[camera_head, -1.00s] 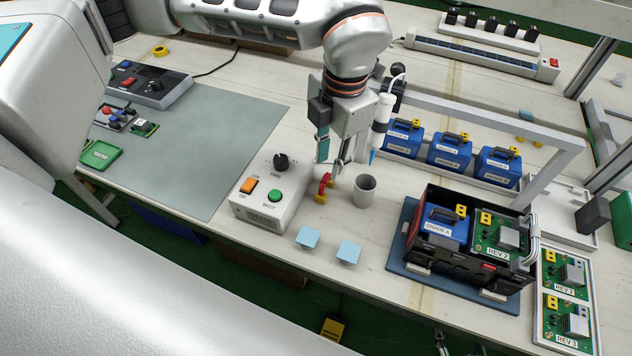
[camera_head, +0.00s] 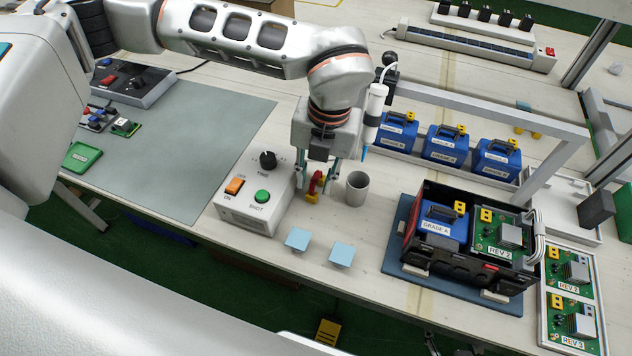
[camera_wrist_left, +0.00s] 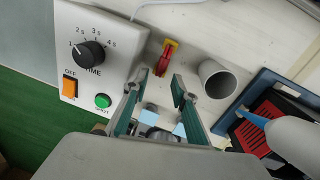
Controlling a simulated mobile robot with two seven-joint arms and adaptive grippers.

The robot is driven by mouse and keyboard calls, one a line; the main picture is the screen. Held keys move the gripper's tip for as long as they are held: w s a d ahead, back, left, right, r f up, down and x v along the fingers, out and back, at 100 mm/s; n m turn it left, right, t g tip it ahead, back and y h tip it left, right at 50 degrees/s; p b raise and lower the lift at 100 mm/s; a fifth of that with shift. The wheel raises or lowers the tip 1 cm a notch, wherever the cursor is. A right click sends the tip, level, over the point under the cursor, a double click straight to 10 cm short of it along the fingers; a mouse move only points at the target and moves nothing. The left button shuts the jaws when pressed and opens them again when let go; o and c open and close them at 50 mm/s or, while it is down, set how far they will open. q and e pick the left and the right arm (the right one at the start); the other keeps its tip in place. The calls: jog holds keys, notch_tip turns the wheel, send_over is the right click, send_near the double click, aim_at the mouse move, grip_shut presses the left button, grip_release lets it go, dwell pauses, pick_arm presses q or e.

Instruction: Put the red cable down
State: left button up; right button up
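The red cable (camera_head: 315,183), a short red piece with yellow ends, is on the table between the control box (camera_head: 255,194) and a grey cup (camera_head: 357,188). In the left wrist view the red cable (camera_wrist_left: 164,62) lies past the fingertips, in line with the gap between them. My left gripper (camera_head: 319,180) points down at the cable, its fingers on either side of it in the head view. In the left wrist view my left gripper (camera_wrist_left: 155,83) is open with nothing between its fingers. Contact with the cable cannot be told. My right gripper is not in view.
Two light blue squares (camera_head: 299,239) lie in front of the cable. A black crate (camera_head: 455,262) with a blue battery and a green board stands to the right. A grey mat (camera_head: 185,150) lies left.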

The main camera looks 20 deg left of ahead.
aim_at(314, 185)
pick_arm(q)
jog(key=f, duration=0.3)
jog(key=shift+w+a, duration=0.1)
jog(key=shift+a, duration=0.15)
jog(key=shift+f, duration=0.25)
jog(key=shift+r, duration=0.1)
grip_shut()
